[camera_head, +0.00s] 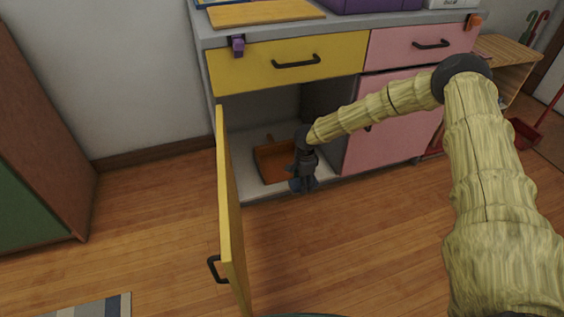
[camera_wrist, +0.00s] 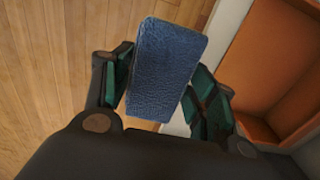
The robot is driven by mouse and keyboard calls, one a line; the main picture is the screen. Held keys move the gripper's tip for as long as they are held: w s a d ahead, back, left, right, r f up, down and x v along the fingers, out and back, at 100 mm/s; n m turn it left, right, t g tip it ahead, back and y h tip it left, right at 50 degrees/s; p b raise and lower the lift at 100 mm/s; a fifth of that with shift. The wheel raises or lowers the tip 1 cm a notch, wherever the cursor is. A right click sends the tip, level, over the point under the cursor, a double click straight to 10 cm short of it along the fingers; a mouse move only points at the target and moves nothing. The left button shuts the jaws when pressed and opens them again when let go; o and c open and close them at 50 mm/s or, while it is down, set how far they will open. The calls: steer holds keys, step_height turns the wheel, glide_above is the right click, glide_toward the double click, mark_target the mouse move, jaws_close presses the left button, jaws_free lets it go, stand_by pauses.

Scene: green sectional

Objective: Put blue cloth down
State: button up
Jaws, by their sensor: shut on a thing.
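The blue cloth (camera_wrist: 163,70) looks like a small textured blue block in the wrist view. My gripper (camera_wrist: 160,85) has its green-padded fingers on both sides of it and is shut on it. In the head view my gripper (camera_head: 303,182) is at the front edge of the open lower cabinet, and only a small bluish bit of the cloth (camera_head: 296,185) shows there, mostly hidden by the gripper. The cloth is held near the cabinet floor's front edge; I cannot tell whether it touches anything below.
An orange-brown tray (camera_head: 272,163) lies inside the cabinet (camera_head: 240,185), just left of my gripper; it also shows in the wrist view (camera_wrist: 262,60). The yellow door (camera_head: 232,215) stands open at the left. Pink fronts (camera_head: 385,135) close the right side. The wooden floor in front is clear.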

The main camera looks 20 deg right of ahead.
steer(key=w+b, duration=0.2)
steer(key=w, duration=0.2)
steer(key=w+f+b, duration=0.1)
steer(key=w+b, duration=0.1)
steer(key=w, duration=0.3)
steer(key=w+b, duration=0.3)
steer(key=w, duration=0.1)
steer(key=shift+w+a+f, duration=0.15)
steer(key=shift+w+f, duration=0.2)
steer(key=shift+w, duration=0.05)
steer(key=shift+w+r+b, duration=0.1)
steer(key=shift+w+b, duration=0.2)
steer(key=shift+w, duration=0.2)
steer(key=shift+w+f, duration=0.15)
steer(key=shift+f, duration=0.1)
steer(key=shift+f+b, duration=1.45)
steer(key=shift+b, duration=0.05)
steer(key=shift+f, duration=0.15)
steer(key=o, duration=1)
step_height(320, 180, up, 8)
steer(key=p, duration=0.4)
steer(key=shift+p, duration=0.3)
